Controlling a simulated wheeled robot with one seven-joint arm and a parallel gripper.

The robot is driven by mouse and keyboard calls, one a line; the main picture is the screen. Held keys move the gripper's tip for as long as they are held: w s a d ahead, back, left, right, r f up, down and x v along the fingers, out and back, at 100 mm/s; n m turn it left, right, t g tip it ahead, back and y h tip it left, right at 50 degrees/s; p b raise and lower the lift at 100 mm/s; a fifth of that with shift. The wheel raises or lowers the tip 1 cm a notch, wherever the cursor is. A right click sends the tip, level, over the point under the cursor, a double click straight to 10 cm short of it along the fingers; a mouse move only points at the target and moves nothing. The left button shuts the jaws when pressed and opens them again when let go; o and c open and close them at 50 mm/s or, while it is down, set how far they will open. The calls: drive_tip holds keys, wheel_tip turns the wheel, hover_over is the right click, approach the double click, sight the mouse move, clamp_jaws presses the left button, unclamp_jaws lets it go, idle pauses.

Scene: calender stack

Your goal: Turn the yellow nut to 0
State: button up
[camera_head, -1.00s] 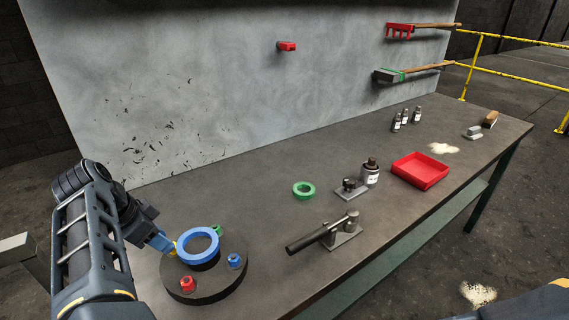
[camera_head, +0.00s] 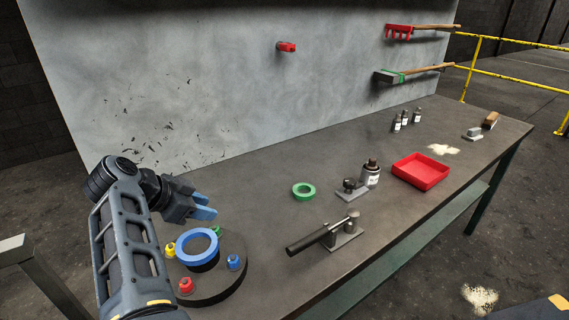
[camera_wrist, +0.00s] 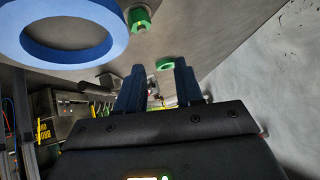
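The yellow nut (camera_head: 170,249) stands at the left side of a dark round base (camera_head: 232,285). A blue ring (camera_head: 197,247) is at the middle of this base, and it shows large in the wrist view (camera_wrist: 30,45). My gripper (camera_head: 208,206) is above the base's far side, apart from the yellow nut. Its two blue fingers are open, with nothing held between them in the wrist view (camera_wrist: 158,85). The yellow nut is not clearly seen in the wrist view. Its scale and any 0 mark are too small to read.
A green nut (camera_head: 216,231), a blue nut (camera_head: 233,262) and a red nut (camera_head: 186,286) also stand on the base. A green ring (camera_head: 303,191), a lever tool (camera_head: 325,236) and a red tray (camera_head: 420,171) lie to the right. The grey wall (camera_head: 180,100) rises behind.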

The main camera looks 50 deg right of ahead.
drive_tip(key=s+d+r+h, duration=0.2)
drive_tip(key=s+d+h, duration=0.1)
drive_tip(key=d, duration=0.2)
drive_tip(key=s+d+r+m+t+h, duration=0.1)
drive_tip(key=s+d+r+h, duration=0.1)
drive_tip(key=d, duration=0.4)
drive_tip(key=s+d+r+m+h, duration=0.1)
drive_tip(key=s+d+r+h, duration=0.1)
drive_tip(key=s+d+h, duration=0.3)
drive_tip(key=shift+d+r+h, duration=0.3)
drive_tip(key=shift+d+r, duration=0.1)
drive_tip(key=shift+d, duration=0.3)
drive_tip(key=shift+s, duration=0.1)
drive_tip(key=shift+o, duration=0.5)
